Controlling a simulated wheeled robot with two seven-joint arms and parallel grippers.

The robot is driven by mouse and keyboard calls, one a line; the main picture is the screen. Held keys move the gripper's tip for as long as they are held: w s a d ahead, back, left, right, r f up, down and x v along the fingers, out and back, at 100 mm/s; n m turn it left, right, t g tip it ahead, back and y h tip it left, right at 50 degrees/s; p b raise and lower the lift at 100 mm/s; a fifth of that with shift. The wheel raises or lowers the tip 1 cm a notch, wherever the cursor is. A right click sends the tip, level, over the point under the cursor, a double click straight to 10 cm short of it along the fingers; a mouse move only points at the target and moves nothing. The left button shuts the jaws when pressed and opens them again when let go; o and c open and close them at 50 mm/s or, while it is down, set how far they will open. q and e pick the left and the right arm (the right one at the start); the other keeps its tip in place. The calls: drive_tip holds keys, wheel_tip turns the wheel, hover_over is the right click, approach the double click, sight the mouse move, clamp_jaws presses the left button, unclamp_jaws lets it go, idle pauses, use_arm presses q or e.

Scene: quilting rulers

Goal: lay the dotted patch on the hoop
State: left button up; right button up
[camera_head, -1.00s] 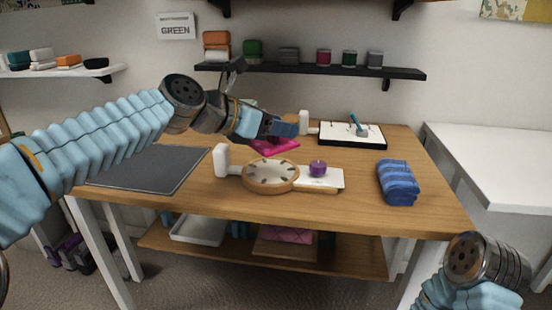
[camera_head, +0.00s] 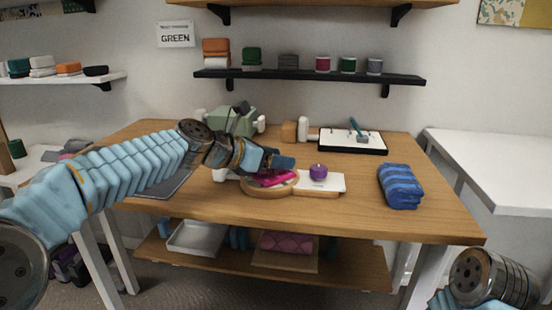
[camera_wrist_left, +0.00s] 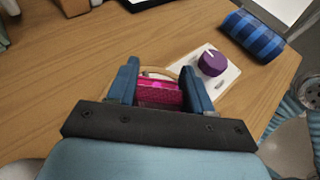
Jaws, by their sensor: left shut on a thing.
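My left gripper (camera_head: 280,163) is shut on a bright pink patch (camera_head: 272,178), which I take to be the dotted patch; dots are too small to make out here. In the left wrist view the pink patch (camera_wrist_left: 160,92) sits between the two blue fingers (camera_wrist_left: 158,78). The round wooden hoop (camera_head: 283,190) lies on the table directly below the patch, which covers most of it. I cannot tell whether patch and hoop touch. My right gripper is out of view; only part of that arm shows at the lower right.
A purple knob-like item (camera_head: 318,172) sits on a white card (camera_head: 333,181) right of the hoop. A folded blue striped cloth (camera_head: 400,186) lies further right. A black-edged white board (camera_head: 350,142) and a green object (camera_head: 232,121) stand behind. The table's front is clear.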

use_arm(q)
drive_tip(key=o, duration=1)
drive_tip(key=shift+s+a+r, duration=0.1)
drive_tip(key=shift+a+r, duration=0.1)
drive_tip(key=shift+r, duration=0.05)
drive_tip(key=v, duration=1.1)
drive_tip(key=shift+s+a+p, duration=0.15)
drive_tip(key=shift+s+p, duration=0.1)
drive_tip(key=shift+p, duration=0.05)
